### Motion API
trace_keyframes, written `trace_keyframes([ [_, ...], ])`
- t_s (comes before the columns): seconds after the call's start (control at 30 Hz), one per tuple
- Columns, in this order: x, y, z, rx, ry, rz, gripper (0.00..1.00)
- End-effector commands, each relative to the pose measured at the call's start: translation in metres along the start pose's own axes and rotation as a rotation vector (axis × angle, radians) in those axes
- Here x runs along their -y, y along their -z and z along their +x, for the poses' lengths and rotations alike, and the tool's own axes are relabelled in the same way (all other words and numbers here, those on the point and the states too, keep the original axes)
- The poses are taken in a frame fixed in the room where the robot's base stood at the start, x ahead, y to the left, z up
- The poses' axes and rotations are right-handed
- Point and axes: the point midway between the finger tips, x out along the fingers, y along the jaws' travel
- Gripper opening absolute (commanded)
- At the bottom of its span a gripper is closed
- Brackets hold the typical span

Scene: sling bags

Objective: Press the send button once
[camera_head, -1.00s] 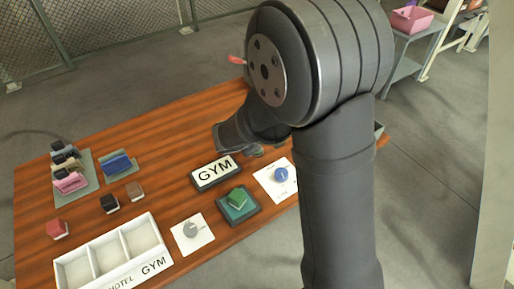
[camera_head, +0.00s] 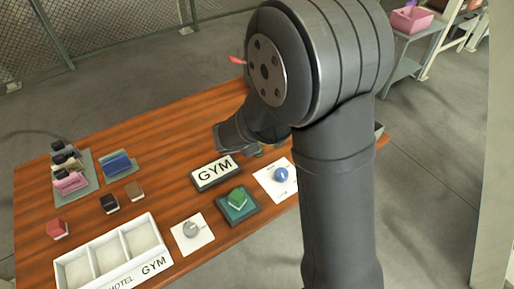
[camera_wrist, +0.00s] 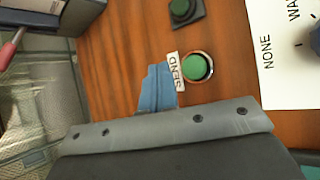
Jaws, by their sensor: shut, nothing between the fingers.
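The send button (camera_wrist: 196,67) is a round green button in a ring on the wooden table, in the wrist view. A small white SEND label (camera_wrist: 177,71) lies just left of it, close to my fingers. My gripper (camera_wrist: 156,80) shows as blue fingers, shut and empty, left of the label and the button. In that picture the fingers do not cover the button; I cannot tell their height above the table. In the head view my own arm hides the fingers and most of this area.
A second green button (camera_wrist: 183,10) on a dark base stands nearby. A white card (camera_wrist: 285,70) with a dial lies right. In the head view are a GYM sign (camera_head: 214,171), a green block (camera_head: 237,198), a white tray (camera_head: 155,241) and several bags (camera_head: 70,181).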

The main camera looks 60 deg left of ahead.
Motion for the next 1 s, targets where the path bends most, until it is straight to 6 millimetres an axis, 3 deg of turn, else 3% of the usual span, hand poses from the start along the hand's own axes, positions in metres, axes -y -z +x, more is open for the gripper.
trace_keyframes([
  [1.0, 0.0045, 0.0044, 0.0061, 0.000, 0.000, 0.000, 0.00],
])
